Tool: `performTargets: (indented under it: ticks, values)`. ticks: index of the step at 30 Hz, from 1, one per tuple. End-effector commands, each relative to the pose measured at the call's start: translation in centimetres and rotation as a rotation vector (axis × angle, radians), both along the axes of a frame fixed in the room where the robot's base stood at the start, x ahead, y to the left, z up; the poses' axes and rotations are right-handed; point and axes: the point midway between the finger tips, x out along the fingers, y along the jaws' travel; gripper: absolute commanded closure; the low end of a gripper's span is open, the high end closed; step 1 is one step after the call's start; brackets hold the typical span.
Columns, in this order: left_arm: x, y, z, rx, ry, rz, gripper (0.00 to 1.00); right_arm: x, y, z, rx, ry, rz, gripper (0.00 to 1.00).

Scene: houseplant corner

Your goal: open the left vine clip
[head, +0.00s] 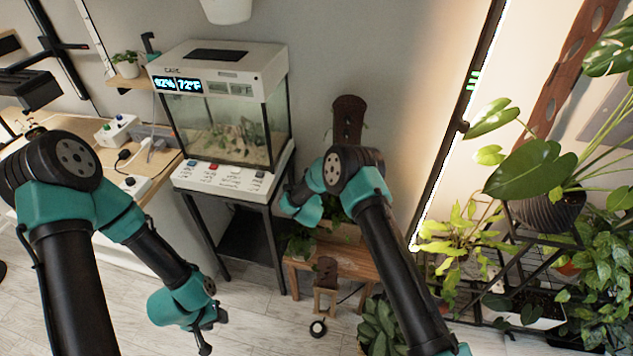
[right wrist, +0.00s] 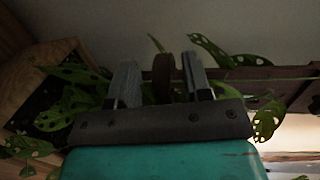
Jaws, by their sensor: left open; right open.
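No vine clip can be told for certain in either view. A brown, round-ended piece (right wrist: 163,77) stands between the fingers of my right gripper (right wrist: 160,80) in the right wrist view; I cannot tell whether it is a clip. The fingers are apart, with gaps beside the piece. A dark brown bar (right wrist: 275,73) with a thin green stem runs to the right behind it. In the head view my right arm partly covers a brown upright board (head: 348,115) with vine leaves. My left gripper (head: 213,335) is open and empty, low over the floor.
A terrarium (head: 225,130) on a black stand is left of the board. A wooden bench (head: 345,255) stands below it. A potted plant (head: 380,325) is on the floor, and a plant shelf (head: 510,235) fills the right side. The floor at the left gripper is clear.

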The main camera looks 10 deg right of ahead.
Motion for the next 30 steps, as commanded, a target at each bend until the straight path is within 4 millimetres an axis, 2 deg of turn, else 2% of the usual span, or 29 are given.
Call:
performTargets:
  ticks: [9,14,20,30]
  values:
    - [0.0,0.0,0.0,0.0,0.0,0.0,0.57,-0.2,0.2,-0.1,0.0,0.002,0.002,0.52]
    - [0.0,0.0,0.0,0.0,0.0,0.0,0.57,-1.0,0.5,0.0,0.0,0.004,0.003,0.52]
    - [0.0,0.0,0.0,0.0,0.0,0.0,0.57,-3.5,1.3,0.4,-0.001,0.003,0.004,0.52]
    - [0.0,0.0,0.0,0.0,0.0,0.0,0.57,-9.6,3.2,1.2,-0.001,0.004,0.005,0.52]
